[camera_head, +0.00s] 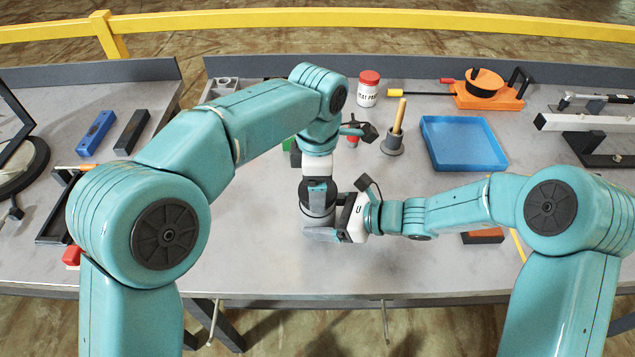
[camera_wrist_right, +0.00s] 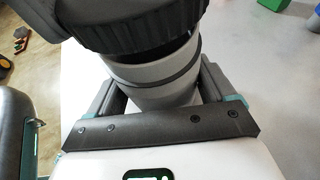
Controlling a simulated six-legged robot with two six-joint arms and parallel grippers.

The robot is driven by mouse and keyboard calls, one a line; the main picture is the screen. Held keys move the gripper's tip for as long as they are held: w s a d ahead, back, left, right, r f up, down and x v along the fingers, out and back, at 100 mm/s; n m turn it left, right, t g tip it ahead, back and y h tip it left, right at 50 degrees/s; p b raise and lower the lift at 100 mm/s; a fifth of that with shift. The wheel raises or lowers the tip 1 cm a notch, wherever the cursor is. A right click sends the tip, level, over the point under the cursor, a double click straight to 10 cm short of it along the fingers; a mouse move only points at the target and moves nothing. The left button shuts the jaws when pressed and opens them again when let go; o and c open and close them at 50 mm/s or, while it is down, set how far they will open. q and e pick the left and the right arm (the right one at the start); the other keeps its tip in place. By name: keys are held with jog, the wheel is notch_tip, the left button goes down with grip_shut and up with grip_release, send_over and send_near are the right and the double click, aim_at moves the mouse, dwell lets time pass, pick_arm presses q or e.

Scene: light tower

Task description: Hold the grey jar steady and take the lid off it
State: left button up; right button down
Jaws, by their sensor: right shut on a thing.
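The grey jar (camera_head: 319,217) stands near the middle of the bench, and its grey body also shows in the right wrist view (camera_wrist_right: 155,83). My right gripper (camera_head: 322,234) is shut around its body from the right. The black ribbed lid (camera_wrist_right: 130,28) is at the jar's top, with a dark band below its ribbed edge. I cannot tell whether the lid is fully seated. My left gripper (camera_head: 318,190) points down over the lid from above. Its fingers largely hide the lid in the head view, and their opening cannot be made out.
A blue tray (camera_head: 462,168), a pestle in a grey cup (camera_head: 392,144) and a red-capped white jar (camera_head: 368,95) stand behind, to the right. Blue (camera_head: 96,132) and black blocks lie left. Bench left of the jar is clear.

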pick_arm(q)
jog(key=shift+r, duration=2)
pick_arm(e)
grip_release()
